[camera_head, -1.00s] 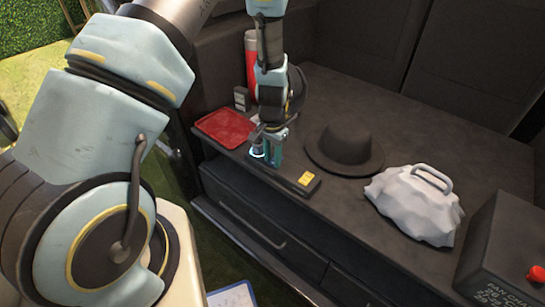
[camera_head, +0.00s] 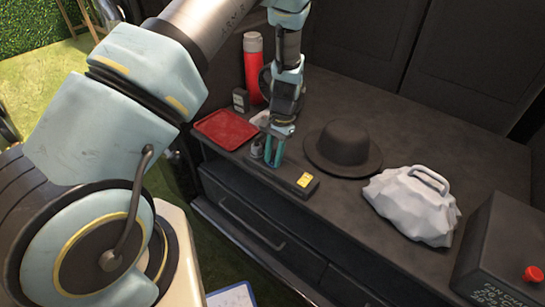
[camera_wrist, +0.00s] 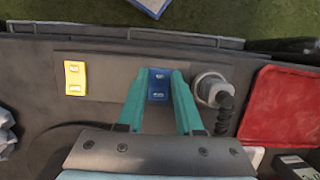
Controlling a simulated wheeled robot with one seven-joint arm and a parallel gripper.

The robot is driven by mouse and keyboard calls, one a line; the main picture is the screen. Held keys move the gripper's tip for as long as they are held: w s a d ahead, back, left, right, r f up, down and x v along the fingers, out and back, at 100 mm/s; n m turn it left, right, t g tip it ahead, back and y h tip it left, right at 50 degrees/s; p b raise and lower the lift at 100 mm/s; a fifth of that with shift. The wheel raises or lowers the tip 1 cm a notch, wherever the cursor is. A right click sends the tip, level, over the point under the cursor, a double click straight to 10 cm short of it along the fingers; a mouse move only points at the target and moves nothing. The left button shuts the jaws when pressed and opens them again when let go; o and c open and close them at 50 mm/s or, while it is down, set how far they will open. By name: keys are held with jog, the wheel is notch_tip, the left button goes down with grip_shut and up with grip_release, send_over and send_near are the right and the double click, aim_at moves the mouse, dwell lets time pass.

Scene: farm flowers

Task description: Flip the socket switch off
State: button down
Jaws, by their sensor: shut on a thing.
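The socket strip (camera_wrist: 108,84) is a dark bar along the cabinet top's front edge; it also shows in the head view (camera_head: 287,177). In the wrist view it carries a yellow switch (camera_wrist: 75,78) at left and a blue switch (camera_wrist: 158,84) near its middle. A grey plug (camera_wrist: 211,90) with a black cord sits right of the blue switch. My gripper (camera_wrist: 158,76) has its teal fingers on either side of the blue switch, shut on it. In the head view my gripper (camera_head: 274,160) points down at the strip, and its fingers hide the blue switch.
A red tray (camera_head: 226,129) lies left of the strip, with a red bottle (camera_head: 252,68) behind. A black hat (camera_head: 343,148) and a grey-white bag (camera_head: 414,205) stand to the right. A box with a red button (camera_head: 533,273) is at far right. The cabinet top behind the hat is clear.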

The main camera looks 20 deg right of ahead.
jog(key=c, duration=0.6)
grip_release()
jog(key=shift+o, duration=0.2)
jog(key=b+v, duration=0.3)
jog(key=v, duration=0.7)
jog(key=shift+r, duration=0.4)
jog(key=shift+d, duration=0.1)
jog(key=w+a+r+n+h, duration=0.1)
jog(key=a+r+n, duration=0.25)
jog(key=a, duration=0.55)
jog(key=w+a+r+n+h, duration=0.1)
jog(key=w+a+r+n, duration=0.1)
jog(key=a+r, duration=0.45)
jog(key=s+a+r+n+t, duration=0.1)
jog(key=s+a, duration=0.3)
jog(key=a, duration=0.4)
jog(key=s+a+r+n+t, duration=0.1)
jog(key=s+a+n+t, duration=0.1)
jog(key=a, duration=0.6)
jog(key=shift+s+a+n+h, duration=0.2)
jog(key=shift+s+n+h, duration=0.2)
jog(key=shift+s+n, duration=0.7)
